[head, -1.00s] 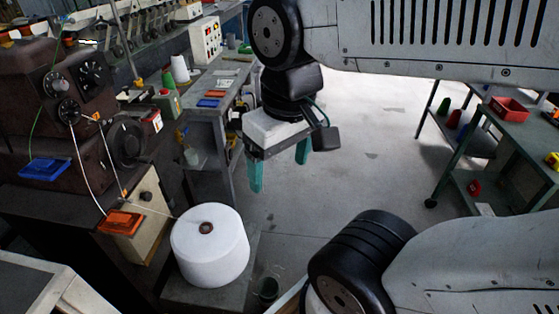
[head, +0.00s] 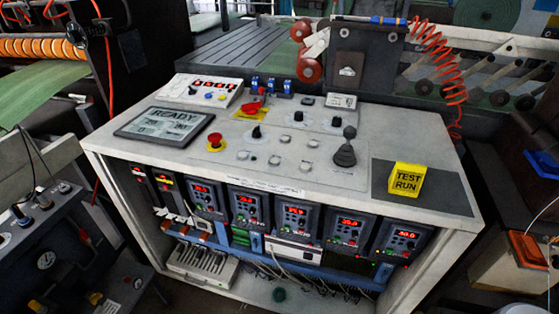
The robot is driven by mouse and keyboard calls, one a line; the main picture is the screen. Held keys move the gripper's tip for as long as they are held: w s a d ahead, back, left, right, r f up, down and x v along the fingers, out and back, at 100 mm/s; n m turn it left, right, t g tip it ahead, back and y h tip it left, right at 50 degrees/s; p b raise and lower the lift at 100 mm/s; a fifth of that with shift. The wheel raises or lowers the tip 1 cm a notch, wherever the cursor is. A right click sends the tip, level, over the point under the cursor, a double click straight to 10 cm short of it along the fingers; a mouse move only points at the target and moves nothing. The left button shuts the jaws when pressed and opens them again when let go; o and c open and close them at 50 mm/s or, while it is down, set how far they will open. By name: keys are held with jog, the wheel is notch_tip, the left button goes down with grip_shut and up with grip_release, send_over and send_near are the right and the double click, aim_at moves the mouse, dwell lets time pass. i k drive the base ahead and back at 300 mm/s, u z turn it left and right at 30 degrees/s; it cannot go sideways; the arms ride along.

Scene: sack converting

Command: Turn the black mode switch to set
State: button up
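A white control console fills the middle of the head view, with its sloping top panel (head: 215,150) facing me. A black rotary knob (head: 257,132) with a pointer shape stands on a pale dial right of the red stop button. Two more black knobs, one at the back middle (head: 298,118) and one to its right (head: 335,124), sit on similar dials. The labels are too small to read, so I cannot tell which knob is the mode switch or where it points. My gripper is out of view.
A red mushroom button (head: 215,141) on a yellow base and a black joystick (head: 345,150) stand up from the panel. A screen (head: 168,124) reads READY. A yellow TEST RUN block (head: 406,179) sits on a dark mat (head: 443,190). A red coiled hose (head: 440,65) hangs behind.

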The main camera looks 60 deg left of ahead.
aim_at(256, 134)
jog(key=k, duration=0.65)
jog(key=z, duration=1)
jog(key=i, duration=0.9)
jog(key=u, duration=3.1)
jog(key=i, duration=0.5)
jog(key=z, duration=0.2)
jog(key=k, duration=0.4)
jog(key=u, duration=0.75)
